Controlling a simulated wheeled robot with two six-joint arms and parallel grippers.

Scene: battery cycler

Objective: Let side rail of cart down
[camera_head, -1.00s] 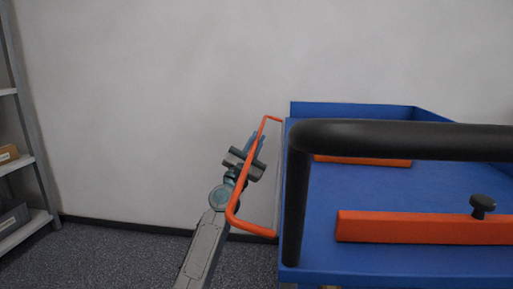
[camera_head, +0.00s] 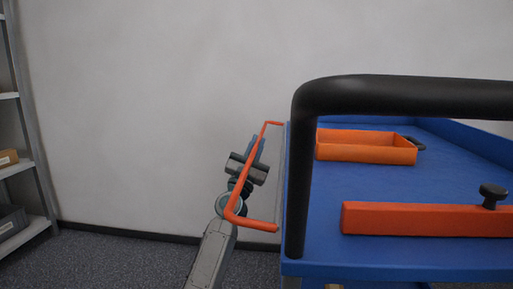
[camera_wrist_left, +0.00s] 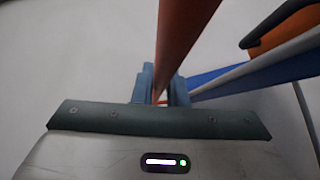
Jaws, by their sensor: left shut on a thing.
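The blue cart (camera_head: 400,262) stands at the right in the head view. Its orange side rail (camera_head: 239,207) is a bent bar on the cart's left side, sticking out to the left of the deck. My left gripper (camera_head: 255,155) is shut on the long bar of the rail, toward its far end. In the left wrist view the orange rail (camera_wrist_left: 182,40) runs down between the fingers of my left gripper (camera_wrist_left: 160,90). My right gripper does not show.
A black push handle (camera_head: 400,95) arches over the near end of the cart. On the deck are an orange open tray (camera_head: 365,154) and an orange bar (camera_head: 410,219) with a black knob (camera_head: 492,195). A grey shelf (camera_head: 40,165) stands far left. Floor between is clear.

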